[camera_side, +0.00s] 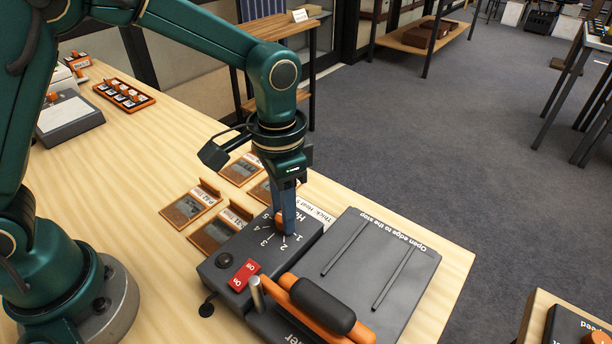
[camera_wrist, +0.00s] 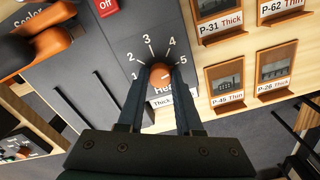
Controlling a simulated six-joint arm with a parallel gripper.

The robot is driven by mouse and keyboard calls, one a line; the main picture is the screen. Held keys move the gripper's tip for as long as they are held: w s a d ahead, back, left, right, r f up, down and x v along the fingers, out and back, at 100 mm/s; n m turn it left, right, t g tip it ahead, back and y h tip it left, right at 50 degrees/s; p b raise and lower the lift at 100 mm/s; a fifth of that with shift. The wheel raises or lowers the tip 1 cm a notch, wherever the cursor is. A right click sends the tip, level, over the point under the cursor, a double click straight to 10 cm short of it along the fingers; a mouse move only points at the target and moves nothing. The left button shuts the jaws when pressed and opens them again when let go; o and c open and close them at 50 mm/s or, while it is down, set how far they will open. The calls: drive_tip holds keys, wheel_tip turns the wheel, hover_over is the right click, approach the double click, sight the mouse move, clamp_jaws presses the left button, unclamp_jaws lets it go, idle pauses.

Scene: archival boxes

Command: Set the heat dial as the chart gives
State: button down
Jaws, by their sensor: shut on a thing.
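The orange heat dial (camera_wrist: 160,72) sits on the dark sealer (camera_side: 225,280), with numbers 1 to 5 around it. My gripper (camera_wrist: 161,80) points down with its two fingers on either side of the dial, shut on it. In the side view my gripper (camera_side: 284,222) hides most of the dial (camera_side: 278,218). Which number the dial points at is not clear. The chart (camera_side: 315,211) is a white strip beside the dial reading "Thick: Heat" and a figure too small to read surely; the fingers partly cover it in the wrist view.
A red on/off switch (camera_side: 243,275) and an orange handle with a black grip (camera_side: 322,305) stand close to the dial. The sealer's flat bed (camera_side: 370,270) is empty.

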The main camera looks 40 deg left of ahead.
drive_tip(key=c, duration=0.6)
unclamp_jaws()
drive_tip(key=shift+r, duration=2.6)
